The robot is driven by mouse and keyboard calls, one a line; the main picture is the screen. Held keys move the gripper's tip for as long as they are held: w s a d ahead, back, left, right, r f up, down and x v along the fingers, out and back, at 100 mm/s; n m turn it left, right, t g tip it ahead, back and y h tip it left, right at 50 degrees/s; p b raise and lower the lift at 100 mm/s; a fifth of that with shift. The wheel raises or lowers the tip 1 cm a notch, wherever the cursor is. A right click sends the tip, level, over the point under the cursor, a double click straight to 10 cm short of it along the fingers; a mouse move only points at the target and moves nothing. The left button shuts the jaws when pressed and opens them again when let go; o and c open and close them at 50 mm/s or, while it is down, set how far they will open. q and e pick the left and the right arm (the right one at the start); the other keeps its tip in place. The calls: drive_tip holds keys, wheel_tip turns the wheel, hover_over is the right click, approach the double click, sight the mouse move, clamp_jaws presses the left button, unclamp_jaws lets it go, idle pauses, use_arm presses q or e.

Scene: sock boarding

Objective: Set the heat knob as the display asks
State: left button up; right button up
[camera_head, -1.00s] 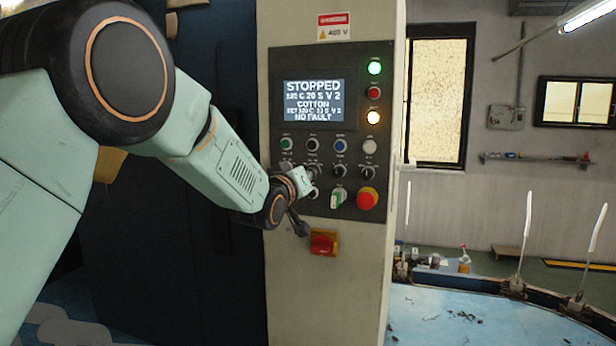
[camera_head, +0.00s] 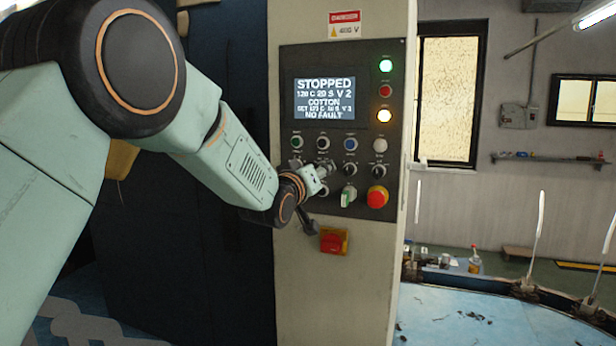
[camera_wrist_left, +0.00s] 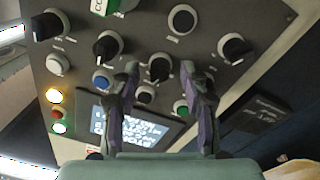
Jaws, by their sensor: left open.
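The control panel's display (camera_head: 324,99) reads STOPPED, about 120 C 20 S V 2, COTTON, a smaller SET line I cannot read surely, and NO FAULT. It shows upside down in the left wrist view (camera_wrist_left: 135,122). My left gripper (camera_head: 322,176) is at the panel's lower left and hides some knobs there. In the left wrist view the gripper (camera_wrist_left: 160,72) is open, its fingers on either side of a black knob (camera_wrist_left: 160,68). Contact cannot be told. Other black knobs (camera_wrist_left: 108,46) (camera_wrist_left: 235,48) stand near. The labels are too small to tell which is the heat knob.
A red emergency button (camera_head: 377,196) and a green-and-white switch (camera_head: 348,196) stick out right of the gripper. A red switch on a yellow plate (camera_head: 333,240) is below. Lit green (camera_head: 385,66) and amber (camera_head: 384,116) lamps are beside the display.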

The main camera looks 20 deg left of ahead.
use_arm(q)
drive_tip(key=s, duration=1.1)
drive_tip(key=shift+s+a, duration=0.4)
drive_tip(key=shift+a, duration=0.05)
